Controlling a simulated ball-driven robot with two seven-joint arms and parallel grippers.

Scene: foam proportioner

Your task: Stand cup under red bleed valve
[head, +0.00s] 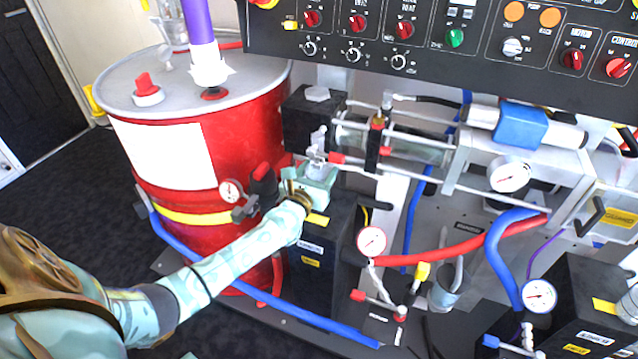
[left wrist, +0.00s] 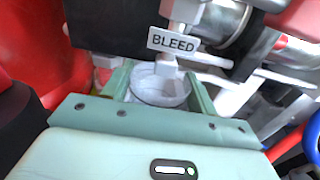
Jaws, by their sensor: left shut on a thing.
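My left gripper (head: 314,178) reaches in from the left and is shut on a whitish cup, above the front of a black block. In the left wrist view the cup (left wrist: 160,86) sits upright-looking between the two pale green fingers (left wrist: 160,90), its open mouth facing up. The bleed valve (head: 318,143) has a clear-white body and a red-tipped handle (head: 336,158), just above the gripper. In the left wrist view the BLEED tag (left wrist: 172,42) and a white nozzle hang over the cup's mouth. The cup's base is hidden. My right gripper is not in view.
A red drum (head: 250,130) stands close left of the gripper, with a gauge (head: 231,191) at its side. The black pump block (head: 318,255) lies below. A grey container (head: 443,294) and another gauge (head: 371,241) are to the right. The control panel (head: 440,40) overhangs above.

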